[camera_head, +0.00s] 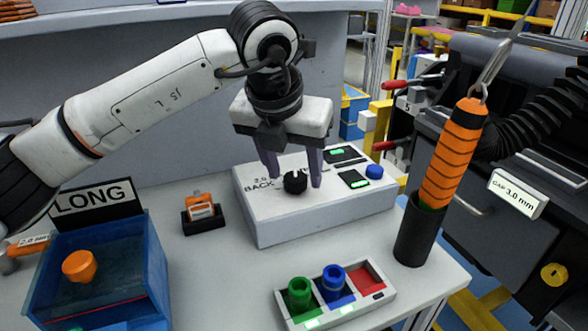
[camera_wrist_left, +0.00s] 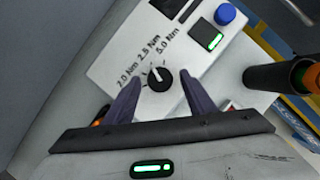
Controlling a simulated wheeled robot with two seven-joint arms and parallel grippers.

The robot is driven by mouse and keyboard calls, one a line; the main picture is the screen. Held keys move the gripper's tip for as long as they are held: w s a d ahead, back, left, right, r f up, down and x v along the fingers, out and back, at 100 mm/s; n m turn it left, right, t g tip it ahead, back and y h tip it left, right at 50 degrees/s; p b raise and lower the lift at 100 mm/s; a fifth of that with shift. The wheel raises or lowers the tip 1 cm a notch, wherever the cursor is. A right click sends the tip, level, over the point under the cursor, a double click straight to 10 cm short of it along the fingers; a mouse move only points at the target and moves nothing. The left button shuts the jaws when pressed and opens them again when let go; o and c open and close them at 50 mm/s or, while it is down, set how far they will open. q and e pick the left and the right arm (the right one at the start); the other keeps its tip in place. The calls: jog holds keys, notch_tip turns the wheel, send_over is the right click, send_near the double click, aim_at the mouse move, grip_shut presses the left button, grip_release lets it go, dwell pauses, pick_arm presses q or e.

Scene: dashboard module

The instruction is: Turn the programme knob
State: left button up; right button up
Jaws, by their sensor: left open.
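The programme knob (camera_head: 295,182) is a small black round dial on top of a white module box (camera_head: 275,233). In the left wrist view the knob (camera_wrist_left: 160,79) has a white pointer mark, with the labels 2.0 Nm, 2.5 Nm and 5.0 Nm around it. My left gripper (camera_head: 296,182) is open, its two purple fingers pointing down at the box around the knob's place. In the left wrist view the fingertips (camera_wrist_left: 160,88) are on either side just short of the knob, with gaps showing. My right gripper is not in view.
The box also carries a blue button (camera_head: 374,171) and green-lit displays (camera_head: 353,179). In front is a tray (camera_head: 378,295) with green and blue cups. A black holder (camera_head: 413,240) with an orange-handled tool stands right. A blue bin (camera_head: 157,262) and an orange item (camera_head: 201,207) are left.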

pick_arm(q)
jog(key=v, duration=0.9)
jog(key=shift+r, duration=0.35)
jog(key=shift+s, duration=0.15)
